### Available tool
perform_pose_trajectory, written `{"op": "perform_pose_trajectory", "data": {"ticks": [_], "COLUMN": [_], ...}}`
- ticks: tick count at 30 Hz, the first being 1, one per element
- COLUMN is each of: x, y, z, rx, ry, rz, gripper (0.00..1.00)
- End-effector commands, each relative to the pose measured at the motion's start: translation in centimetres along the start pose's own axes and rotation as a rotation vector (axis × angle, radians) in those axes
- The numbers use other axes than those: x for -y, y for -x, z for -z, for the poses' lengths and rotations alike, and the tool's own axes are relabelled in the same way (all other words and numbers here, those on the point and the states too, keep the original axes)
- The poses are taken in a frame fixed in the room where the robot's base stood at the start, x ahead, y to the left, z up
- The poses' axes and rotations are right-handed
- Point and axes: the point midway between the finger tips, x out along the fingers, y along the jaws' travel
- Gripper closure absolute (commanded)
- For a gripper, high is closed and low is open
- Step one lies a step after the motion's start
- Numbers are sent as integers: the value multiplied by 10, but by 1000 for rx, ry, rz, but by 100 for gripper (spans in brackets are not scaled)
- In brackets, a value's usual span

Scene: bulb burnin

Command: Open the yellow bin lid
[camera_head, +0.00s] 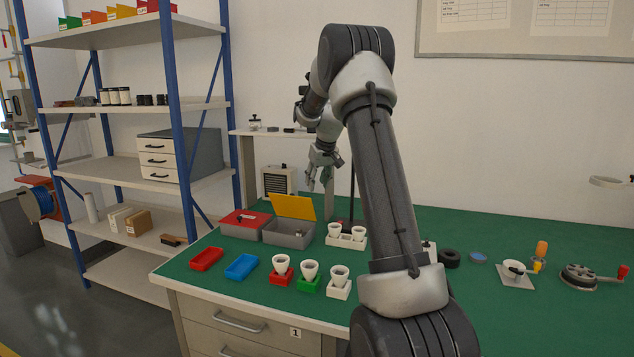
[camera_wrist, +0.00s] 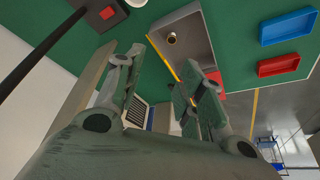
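The yellow lid (camera_head: 293,207) stands raised and tilted at the back of an open grey bin (camera_head: 290,240). In the wrist view the grey bin (camera_wrist: 196,42) shows its inside, with a small pale round thing (camera_wrist: 172,38) in it; a thin yellow edge of the lid (camera_wrist: 167,62) runs along its near side. My gripper (camera_head: 321,180) hangs just behind and to the right of the raised lid, above the table. In the wrist view my gripper's fingers (camera_wrist: 163,72) are spread apart with nothing seen between them. Contact with the lid cannot be told.
A bin with a shut red lid (camera_head: 245,220) adjoins on the left. Red (camera_head: 207,258) and blue (camera_head: 241,266) trays lie in front. White cups on coloured blocks (camera_head: 309,278) line the front edge. A dark post (camera_head: 352,180) stands right of my gripper.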

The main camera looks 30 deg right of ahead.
Motion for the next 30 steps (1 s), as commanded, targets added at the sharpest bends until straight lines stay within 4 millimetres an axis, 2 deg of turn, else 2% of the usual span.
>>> {"op": "perform_pose_trajectory", "data": {"ticks": [1, 2, 5, 7, 9, 12, 14, 17, 21, 24, 27, 30], "x": [4, 8, 40, 76, 106, 127, 136, 148, 159, 160, 165, 164], "y": [0, -1, -2, -9, -18, -26, -29, -33, -36, -38, -36, -39], "z": [1, 2, 10, 7, -7, -23, -30, -35, -31, -25, -15, -14], "rx": [0, 0, -2, 20, 74, 147, 192, 271, 395, 476, 521, 535], "ry": [5, 11, 55, 116, 261, 572, 790, 1209, 1809, 2133, 2336, 2390], "rz": [2, 5, 23, 38, 2, -88, -144, -236, -347, -393, -418, -410], "gripper": [74, 80, 98, 100, 100, 100, 100, 100, 100, 100, 100, 100]}}
